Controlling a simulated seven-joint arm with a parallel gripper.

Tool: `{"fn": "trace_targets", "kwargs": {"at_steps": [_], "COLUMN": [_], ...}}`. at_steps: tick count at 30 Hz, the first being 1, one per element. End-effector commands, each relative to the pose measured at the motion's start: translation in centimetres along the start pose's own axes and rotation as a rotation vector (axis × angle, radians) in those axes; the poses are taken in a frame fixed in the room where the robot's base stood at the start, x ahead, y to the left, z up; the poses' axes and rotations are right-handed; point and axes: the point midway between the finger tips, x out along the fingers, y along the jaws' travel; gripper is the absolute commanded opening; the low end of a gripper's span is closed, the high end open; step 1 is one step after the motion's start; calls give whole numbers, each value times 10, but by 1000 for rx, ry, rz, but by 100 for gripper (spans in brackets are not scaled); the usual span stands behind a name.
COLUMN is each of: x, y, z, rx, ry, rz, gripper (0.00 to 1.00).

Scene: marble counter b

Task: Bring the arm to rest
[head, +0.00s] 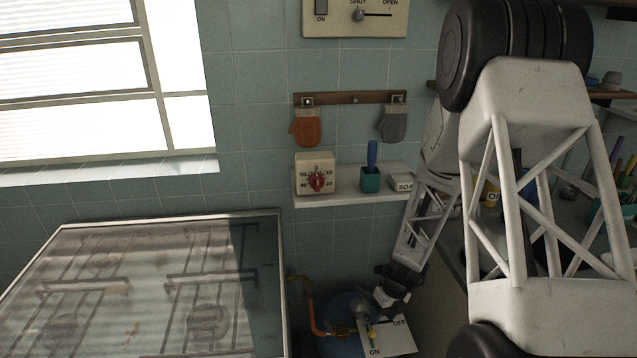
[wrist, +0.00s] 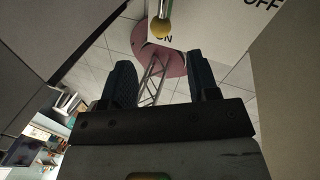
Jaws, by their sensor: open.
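My arm (head: 545,180) comes down from the upper right and folds back toward a low spot beside the wall. My gripper (wrist: 161,62) is open, with its two dark fingers apart and nothing seen between them. In the head view its end hangs just above a white ON/OFF plate (head: 394,338), and its fingers are hard to make out. A yellow ball knob (wrist: 161,28) on a metal lever shows beyond the fingertips, near the ON mark; it also shows in the head view (head: 371,335). The knob looks apart from the fingers.
A blue gas cylinder (head: 342,312) with an orange hose (head: 315,318) stands by the plate. A glass-covered stove (head: 150,295) is to the left. A wall shelf (head: 350,190) holds a timer (head: 316,175), a green cup (head: 370,180) and a soap box (head: 401,182).

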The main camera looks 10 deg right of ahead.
Motion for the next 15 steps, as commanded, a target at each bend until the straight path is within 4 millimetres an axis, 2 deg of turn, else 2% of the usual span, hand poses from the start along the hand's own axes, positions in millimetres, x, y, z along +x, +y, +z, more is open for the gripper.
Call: {"fn": "trace_targets", "kwargs": {"at_steps": [5, 8, 15], "x": [-10, -24, -74], "y": [5, 12, 42], "z": [1, 2, -1], "rx": [-51, -120, -396], "ry": [-4, -9, -21], "rz": [-5, -12, -41], "gripper": [55, 55, 55]}}
